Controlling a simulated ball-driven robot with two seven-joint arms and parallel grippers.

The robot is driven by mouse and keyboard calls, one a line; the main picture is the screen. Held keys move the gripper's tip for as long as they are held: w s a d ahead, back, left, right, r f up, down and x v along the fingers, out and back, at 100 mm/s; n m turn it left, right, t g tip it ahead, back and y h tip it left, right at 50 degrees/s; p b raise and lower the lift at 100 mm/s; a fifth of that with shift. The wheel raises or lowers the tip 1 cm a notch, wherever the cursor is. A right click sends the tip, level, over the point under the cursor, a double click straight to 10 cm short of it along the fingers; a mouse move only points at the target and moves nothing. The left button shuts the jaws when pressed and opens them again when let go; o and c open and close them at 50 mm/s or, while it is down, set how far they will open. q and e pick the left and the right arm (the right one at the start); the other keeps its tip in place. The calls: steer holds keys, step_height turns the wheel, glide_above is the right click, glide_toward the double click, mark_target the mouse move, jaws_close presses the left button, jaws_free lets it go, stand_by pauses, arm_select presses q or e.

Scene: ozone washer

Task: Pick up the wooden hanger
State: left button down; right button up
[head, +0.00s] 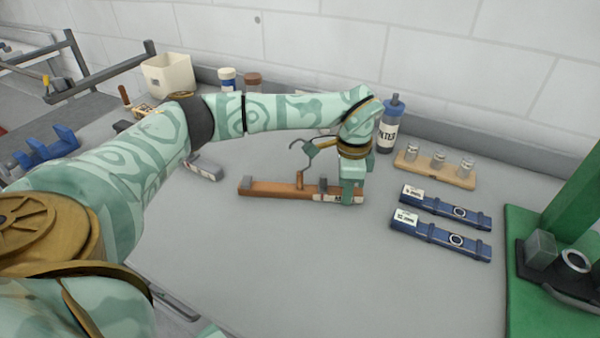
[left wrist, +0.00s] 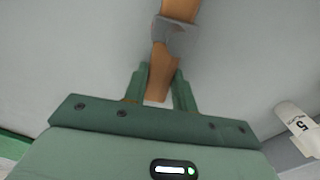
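The wooden hanger (head: 268,187) is a brown wooden bar with a hook standing up from its middle, grey pieces on it and a pale label near its right end. It appears to lie on the grey bench. My left gripper (head: 352,190) is down at the hanger's right end. In the left wrist view, the two green fingers (left wrist: 160,82) stand on either side of the wooden hanger (left wrist: 163,65), with a grey clip just beyond the fingertips. The wood nearly fills the gap; whether the fingers press on it is unclear. My right gripper is not in view.
A dark bottle (head: 389,125) stands behind my left gripper. A wooden rack with small jars (head: 435,167) and two blue strips (head: 440,236) lie to the right. A green stand (head: 552,240) is at far right.

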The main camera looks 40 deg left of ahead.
arm_select(q)
steer(key=shift+r, duration=0.1)
steer(key=shift+r, duration=0.2)
steer(key=r, duration=0.1)
steer(key=r+p, duration=0.2)
steer(key=r, duration=0.1)
steer(key=shift+s, duration=0.35)
steer(key=s+r+p, duration=0.3)
steer(key=s+r, duration=0.5)
steer(key=s, duration=0.4)
steer(key=d, duration=0.7)
steer(key=shift+s+f, duration=0.2)
steer(key=shift+s, duration=0.25)
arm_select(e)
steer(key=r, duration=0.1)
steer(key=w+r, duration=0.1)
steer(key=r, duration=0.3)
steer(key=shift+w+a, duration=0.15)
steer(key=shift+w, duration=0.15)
arm_select(q)
steer(key=shift+a, duration=0.1)
